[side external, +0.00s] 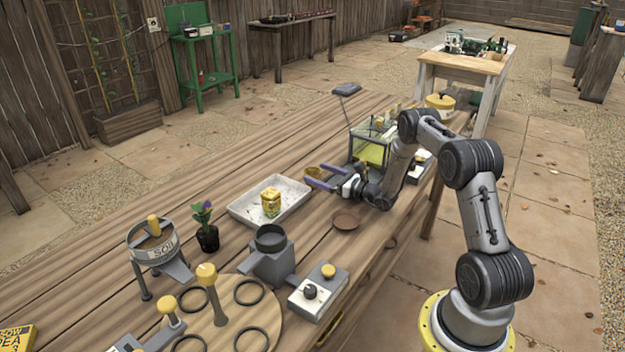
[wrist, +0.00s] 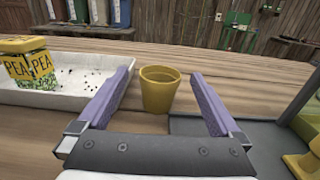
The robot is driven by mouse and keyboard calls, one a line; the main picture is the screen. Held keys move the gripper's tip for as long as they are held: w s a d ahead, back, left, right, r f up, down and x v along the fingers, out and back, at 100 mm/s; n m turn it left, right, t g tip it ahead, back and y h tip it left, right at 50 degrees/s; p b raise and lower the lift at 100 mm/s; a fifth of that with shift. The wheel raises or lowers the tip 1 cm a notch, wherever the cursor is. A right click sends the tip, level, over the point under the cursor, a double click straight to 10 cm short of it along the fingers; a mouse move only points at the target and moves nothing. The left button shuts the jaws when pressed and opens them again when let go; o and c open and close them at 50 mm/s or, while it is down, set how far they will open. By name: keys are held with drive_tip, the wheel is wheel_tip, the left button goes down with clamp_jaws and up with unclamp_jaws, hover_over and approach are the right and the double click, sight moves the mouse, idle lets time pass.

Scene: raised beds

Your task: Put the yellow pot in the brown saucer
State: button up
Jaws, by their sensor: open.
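The yellow pot (wrist: 160,92) stands upright on the wooden table in the wrist view. It appears between the two purple fingers of my gripper (wrist: 160,72), with a gap on each side. In the side view my gripper (side external: 321,178) is low over the table, open and empty, fingers pointing left. The pot (side external: 313,171) is mostly hidden behind the fingers there. The brown saucer (side external: 346,220) lies flat and empty on the table, nearer the side camera than my gripper. The saucer is not in the wrist view.
A white tray (side external: 241,208) holding a yellow pea tin (side external: 270,203) is left of my gripper. A glass-sided box (side external: 372,150) stands close behind it. Bare planks surround the saucer.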

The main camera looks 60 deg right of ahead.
sight(313, 170)
drive_tip(key=shift+w, duration=1.55)
drive_tip(key=c, duration=1.4)
clamp_jaws()
drive_tip(key=shift+r, duration=0.15)
